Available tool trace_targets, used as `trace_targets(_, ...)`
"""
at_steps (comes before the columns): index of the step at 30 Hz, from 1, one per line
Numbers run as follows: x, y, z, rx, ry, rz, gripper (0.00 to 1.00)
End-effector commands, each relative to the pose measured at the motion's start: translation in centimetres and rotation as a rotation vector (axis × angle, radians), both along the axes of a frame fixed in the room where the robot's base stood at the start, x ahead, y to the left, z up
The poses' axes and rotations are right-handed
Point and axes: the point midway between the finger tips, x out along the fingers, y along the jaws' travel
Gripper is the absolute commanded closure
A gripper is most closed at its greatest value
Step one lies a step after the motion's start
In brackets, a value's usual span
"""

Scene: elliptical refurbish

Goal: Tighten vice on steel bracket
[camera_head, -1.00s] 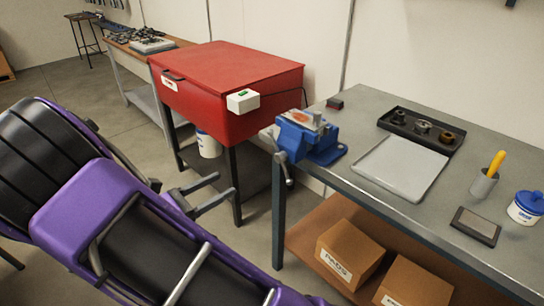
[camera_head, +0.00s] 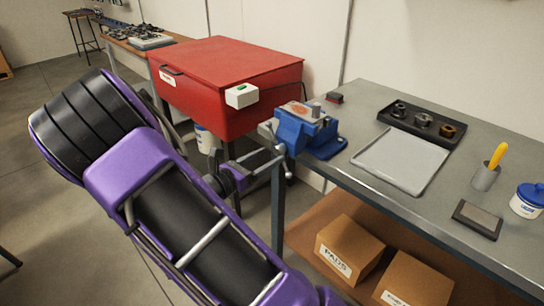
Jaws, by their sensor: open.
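The blue vice (camera_head: 318,142) is at the left corner of the grey workbench (camera_head: 360,178). A pale grey metal piece with a rusty orange patch, seemingly the steel bracket (camera_head: 298,109), sits at the top of the vice by its jaws; I cannot tell how firmly it is held. The vice's handle (camera_head: 287,168) hangs at its front, beyond the bench edge. My gripper (camera_head: 276,158) is open, with its fingertips close to the handle at its left. I cannot tell whether they touch or straddle it.
A red cabinet (camera_head: 225,75) with a white switch box (camera_head: 241,96) stands behind my gripper. The bench holds a grey tray (camera_head: 402,160), a black tray of parts (camera_head: 440,138), a cup (camera_head: 484,177) and a blue-lidded tub (camera_head: 527,200).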

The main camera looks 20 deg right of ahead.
Motion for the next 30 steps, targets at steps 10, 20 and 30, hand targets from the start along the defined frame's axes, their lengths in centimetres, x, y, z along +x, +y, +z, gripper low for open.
trace_targets(10, 0.7, -1.9, 0.0, -0.001, -0.001, 0.001, 0.33)
trace_targets(20, 0.7, -1.9, 0.0, -0.001, -0.001, 0.001, 0.62)
trace_targets(30, 0.7, -1.9, 0.0, 0.0, -0.001, 0.001, 1.0)
